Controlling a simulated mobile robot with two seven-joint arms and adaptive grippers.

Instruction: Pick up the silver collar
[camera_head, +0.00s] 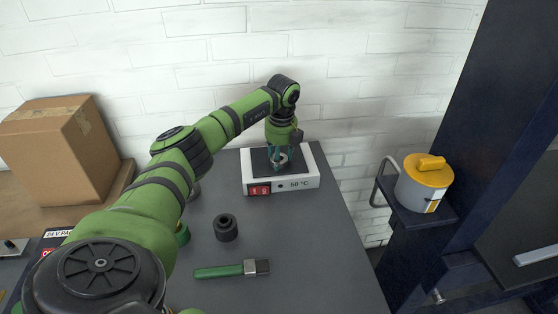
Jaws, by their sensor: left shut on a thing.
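My left gripper (279,161) points down over the dark top of the heater box, at the back of the grey table. It is shut on a small pale, silvery ring, which looks like the silver collar (284,158); the fingers hide part of it. I cannot tell whether the ring touches the plate or hangs just above it. My right gripper is not in view.
A black ring (226,228) and a green-handled brush (220,271) lie on the table (310,245). My arm partly hides a green ring (183,236). A yellow-lidded pot (424,187) stands right, a carton (62,150) left.

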